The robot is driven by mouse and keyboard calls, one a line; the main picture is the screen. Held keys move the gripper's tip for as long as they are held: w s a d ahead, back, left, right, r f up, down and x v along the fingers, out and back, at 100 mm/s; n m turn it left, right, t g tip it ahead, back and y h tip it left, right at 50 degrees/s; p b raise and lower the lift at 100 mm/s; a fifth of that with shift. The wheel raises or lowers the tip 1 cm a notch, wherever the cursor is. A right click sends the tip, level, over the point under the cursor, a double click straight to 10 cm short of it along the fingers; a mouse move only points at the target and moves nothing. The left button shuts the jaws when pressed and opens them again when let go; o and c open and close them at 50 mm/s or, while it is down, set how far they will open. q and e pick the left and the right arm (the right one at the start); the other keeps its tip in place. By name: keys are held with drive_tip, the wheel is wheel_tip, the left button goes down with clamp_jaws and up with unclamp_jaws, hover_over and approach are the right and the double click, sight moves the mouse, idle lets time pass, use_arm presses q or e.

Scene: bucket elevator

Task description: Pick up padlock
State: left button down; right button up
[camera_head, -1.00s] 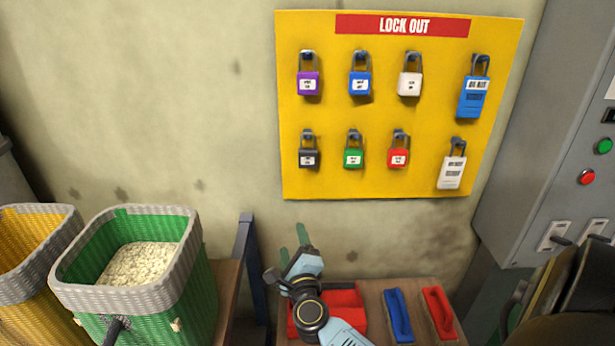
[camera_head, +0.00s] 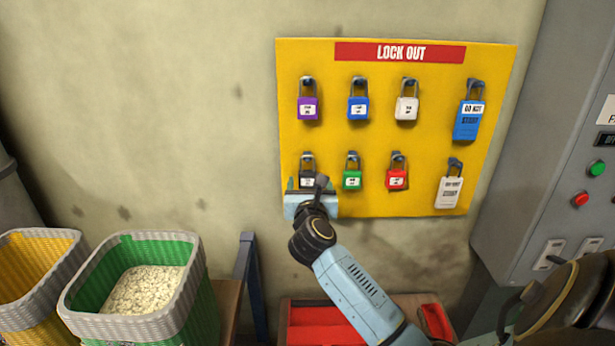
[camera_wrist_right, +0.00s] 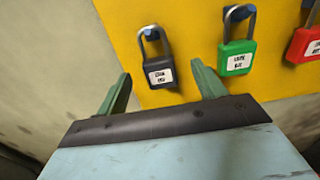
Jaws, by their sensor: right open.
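The yellow lockout board (camera_head: 435,140) holds several padlocks on hooks. In the bottom row hang a black padlock (camera_head: 307,168), a green padlock (camera_head: 352,178) and a red padlock (camera_head: 397,178). In the top row hang a purple padlock (camera_head: 308,106), a blue padlock (camera_head: 358,106) and a white padlock (camera_head: 406,106). My right gripper (camera_head: 306,186) is at the board's lower left, just below the black padlock and partly covering it. In the right wrist view the green fingers (camera_wrist_right: 162,88) are open and empty, with the black padlock (camera_wrist_right: 160,72) between and beyond their tips. My left gripper is not in view.
A blue tag (camera_head: 469,120) and a white tag (camera_head: 449,190) hang at the board's right. A grey control cabinet (camera_head: 520,130) stands at the right. A green basket (camera_head: 205,300) of pale pellets and a yellow basket (camera_head: 35,255) stand lower left. A red tray (camera_head: 303,320) lies below.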

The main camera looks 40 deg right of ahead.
sight(308, 175)
drive_tip(key=shift+f+x, duration=0.2)
drive_tip(key=shift+x, duration=2.5)
drive_tip(key=shift+w+a, duration=0.15)
drive_tip(key=shift+c, duration=0.3)
drive_tip(key=c, duration=1.1)
drive_tip(key=shift+o, duration=0.2)
drive_tip(key=shift+r, duration=0.15)
